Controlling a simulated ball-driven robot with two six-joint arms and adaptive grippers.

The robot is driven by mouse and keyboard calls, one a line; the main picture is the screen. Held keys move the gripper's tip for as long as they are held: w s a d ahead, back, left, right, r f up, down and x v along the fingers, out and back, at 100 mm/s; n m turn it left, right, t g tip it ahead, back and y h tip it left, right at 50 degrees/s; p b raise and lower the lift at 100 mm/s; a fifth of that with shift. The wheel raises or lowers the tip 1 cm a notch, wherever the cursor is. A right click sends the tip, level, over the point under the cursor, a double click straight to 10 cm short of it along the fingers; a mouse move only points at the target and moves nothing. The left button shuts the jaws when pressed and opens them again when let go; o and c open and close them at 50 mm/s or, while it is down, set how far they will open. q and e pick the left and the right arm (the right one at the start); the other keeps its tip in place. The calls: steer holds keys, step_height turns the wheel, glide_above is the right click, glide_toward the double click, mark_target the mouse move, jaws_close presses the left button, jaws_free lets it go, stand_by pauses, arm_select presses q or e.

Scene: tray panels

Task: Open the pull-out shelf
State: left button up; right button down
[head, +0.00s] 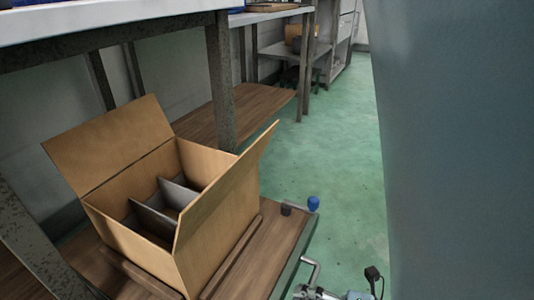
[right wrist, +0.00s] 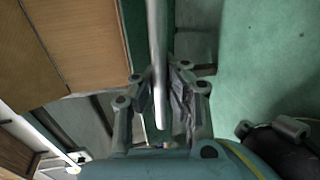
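The pull-out shelf (head: 290,238) is a low wooden board with a dark green-grey edge, under the table at the lower left in the head view. A bent silver handle (head: 311,268) stands off its front edge. In the right wrist view the handle (right wrist: 159,60) is a long silver bar running down between the fingers of my right gripper (right wrist: 160,75). Gaps show between the bar and both fingers, so the gripper looks open around it. In the head view only part of my right gripper (head: 320,292) shows at the bottom edge. My left gripper is out of view.
Green floor (head: 335,150) is clear to the right. A large blue-grey surface fills the right side.

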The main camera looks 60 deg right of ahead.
steer(key=shift+f+v, duration=0.25)
steer(key=shift+v, duration=0.95)
steer(key=c, duration=1.3)
jaws_free()
steer(key=shift+c, duration=0.2)
steer(key=v, duration=1.2)
steer(key=shift+d, duration=0.1)
